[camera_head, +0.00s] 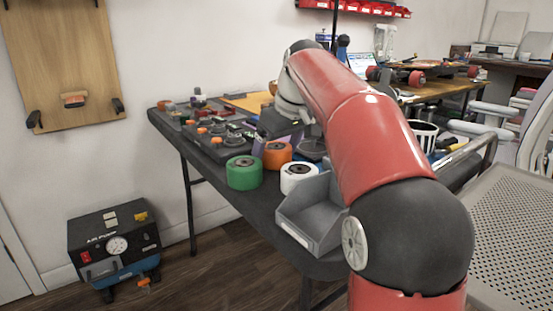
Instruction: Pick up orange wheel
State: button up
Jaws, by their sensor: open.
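The orange wheel (277,158) stands on the dark table between a green wheel (244,176) and a white wheel (299,180), slightly behind them. My red arm reaches in from the lower right, and my gripper (276,138) points down just above and behind the orange wheel. The gripper is small and dark here, and its fingertips are hard to make out. It is open, with no wheel held. Whether a finger touches the orange wheel cannot be told.
A grey open bin (312,222) stands at the table's front edge, close to the white wheel. A dark tray of small parts (215,142) lies left of the gripper. An air pump (113,247) sits on the floor at left. My arm hides much of the table's right side.

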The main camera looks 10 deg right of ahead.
jog(key=shift+c, duration=0.5)
jog(key=shift+r, duration=0.1)
jog(key=c, duration=1.1)
jog(key=shift+o, duration=0.2)
